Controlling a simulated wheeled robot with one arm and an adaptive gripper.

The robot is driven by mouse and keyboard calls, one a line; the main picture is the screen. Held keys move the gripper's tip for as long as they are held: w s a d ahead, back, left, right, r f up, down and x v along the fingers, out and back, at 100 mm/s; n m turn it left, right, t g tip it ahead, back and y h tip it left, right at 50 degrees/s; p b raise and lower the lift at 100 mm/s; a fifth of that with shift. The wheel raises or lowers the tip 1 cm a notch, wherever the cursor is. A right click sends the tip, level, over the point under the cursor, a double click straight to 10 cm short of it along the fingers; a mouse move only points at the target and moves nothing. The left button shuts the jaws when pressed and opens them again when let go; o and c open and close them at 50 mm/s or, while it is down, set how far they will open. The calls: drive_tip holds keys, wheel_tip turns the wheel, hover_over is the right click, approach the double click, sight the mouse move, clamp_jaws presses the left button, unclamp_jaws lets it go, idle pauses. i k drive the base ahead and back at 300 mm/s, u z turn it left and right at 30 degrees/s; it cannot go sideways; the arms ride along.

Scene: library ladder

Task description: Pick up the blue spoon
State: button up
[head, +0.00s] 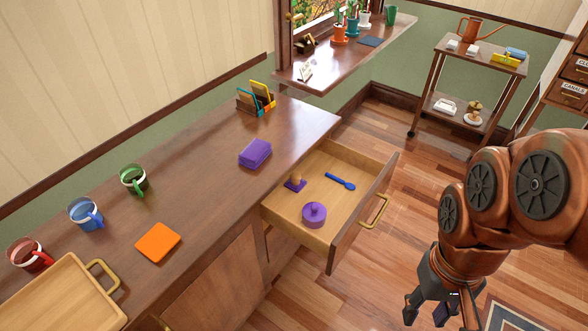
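The blue spoon (340,181) lies inside the open drawer (291,219), towards its far right part. A purple round lidded thing (314,214) and a small purple-based thing with a tan top (295,181) lie in the same drawer. My gripper (427,317) is at the lower right, outside the drawer and apart from the spoon. It points down, its two fingertips are spread, and nothing shows between them. The spoon is in full view.
The drawer's front with a brass handle (375,211) stands between my gripper and the spoon. The counter (200,185) holds mugs, an orange square (158,242), a purple block (255,153) and a wooden tray (62,297). A wheeled cart (476,60) stands at the back right. Open floor lies right of the drawer.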

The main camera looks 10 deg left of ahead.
sight(350, 186)
drive_tip(key=z, duration=1.3)
drive_tip(key=i, duration=0.9)
drive_tip(key=u, duration=0.1)
